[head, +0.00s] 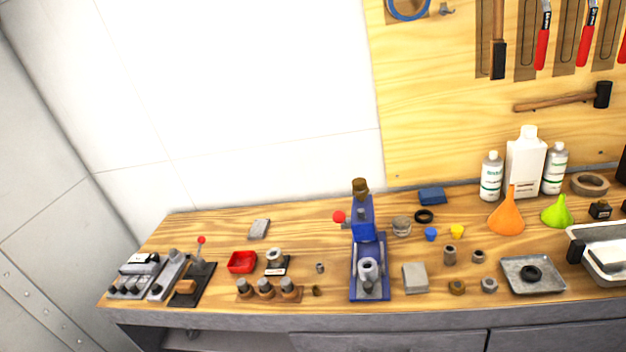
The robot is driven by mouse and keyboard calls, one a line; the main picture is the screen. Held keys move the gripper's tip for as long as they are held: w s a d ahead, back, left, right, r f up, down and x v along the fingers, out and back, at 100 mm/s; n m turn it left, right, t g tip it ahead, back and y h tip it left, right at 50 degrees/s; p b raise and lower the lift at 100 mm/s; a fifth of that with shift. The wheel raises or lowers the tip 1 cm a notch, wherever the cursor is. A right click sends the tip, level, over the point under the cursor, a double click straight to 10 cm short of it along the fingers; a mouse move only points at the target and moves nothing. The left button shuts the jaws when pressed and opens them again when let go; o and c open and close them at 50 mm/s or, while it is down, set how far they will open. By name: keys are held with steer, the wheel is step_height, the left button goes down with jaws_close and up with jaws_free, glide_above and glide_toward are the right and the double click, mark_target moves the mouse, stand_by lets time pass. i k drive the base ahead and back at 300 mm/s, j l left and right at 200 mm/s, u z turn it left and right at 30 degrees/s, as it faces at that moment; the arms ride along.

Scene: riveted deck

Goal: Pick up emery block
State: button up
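I cannot tell for certain which thing is the emery block. A squarish grey block (415,278) lies flat near the bench's front edge, just right of the blue press (369,250). A second grey, flat block (259,229) lies tilted at the back left of the bench. A blue block (432,195) lies at the back, right of the press. All rest on the wooden bench top (335,235). My gripper does not show in this view.
The blue press with its red knob stands tall mid-bench. Left are a red tray (242,262) and a lever device (198,275). Right are an orange funnel (506,216), white bottles (525,165) and a metal tray (533,285). Tools hang on the wooden wall panel (435,120).

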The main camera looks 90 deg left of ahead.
mark_target(183, 287)
steer(key=u, duration=3.25)
steer(key=i+j+z, duration=0.15)
steer(key=i+j, duration=0.45)
steer(key=i+j+z, duration=0.2)
steer(key=i+j, duration=0.45)
